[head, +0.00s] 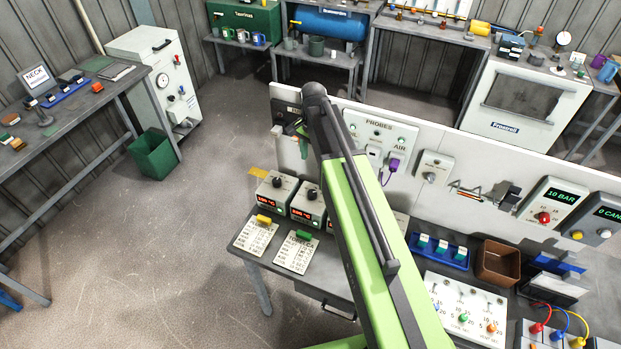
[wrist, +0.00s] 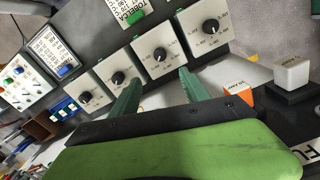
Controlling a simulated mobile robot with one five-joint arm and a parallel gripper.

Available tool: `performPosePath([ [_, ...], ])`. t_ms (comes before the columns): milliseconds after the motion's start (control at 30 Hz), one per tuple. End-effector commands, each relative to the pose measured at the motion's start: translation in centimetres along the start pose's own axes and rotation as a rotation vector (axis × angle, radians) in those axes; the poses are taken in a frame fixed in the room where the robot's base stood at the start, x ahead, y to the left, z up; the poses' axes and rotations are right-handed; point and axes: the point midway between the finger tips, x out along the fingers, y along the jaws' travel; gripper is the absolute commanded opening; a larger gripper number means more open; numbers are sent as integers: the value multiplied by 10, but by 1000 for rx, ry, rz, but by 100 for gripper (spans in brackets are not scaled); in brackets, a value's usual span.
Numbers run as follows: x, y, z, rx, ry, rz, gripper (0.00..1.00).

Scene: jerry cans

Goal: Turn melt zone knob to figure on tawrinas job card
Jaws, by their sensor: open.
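Several pale control boxes with black knobs stand in a row in the wrist view. My gripper (wrist: 161,76) is open and empty, its two green fingers spread below the third knob (wrist: 160,54) from the left. I cannot tell how far the tips are from it. The fourth knob (wrist: 211,26) is to the right. In the head view a left box (head: 272,187) and a right box (head: 307,205) show red displays. A yellow-clipped card (head: 255,236) and a green-clipped card (head: 297,253) lie in front. My arm hides other boxes. Which knob is melt zone is unreadable.
A white back panel (head: 437,150) with probe sockets stands behind the boxes. Right of my arm are a blue rack (head: 438,252) and a brown bin (head: 498,262). A white cube on a black base (wrist: 291,76) is near my gripper.

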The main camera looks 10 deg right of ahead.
Motion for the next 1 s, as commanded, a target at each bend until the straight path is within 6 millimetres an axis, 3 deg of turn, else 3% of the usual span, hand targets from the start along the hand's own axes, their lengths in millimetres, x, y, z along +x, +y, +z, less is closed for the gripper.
performPosePath([
  [167,4,-1,0,9,0,0,54],
  [367,24,-1,0,7,0,0,54],
  [1000,152,-1,2,4,0,0,54],
])
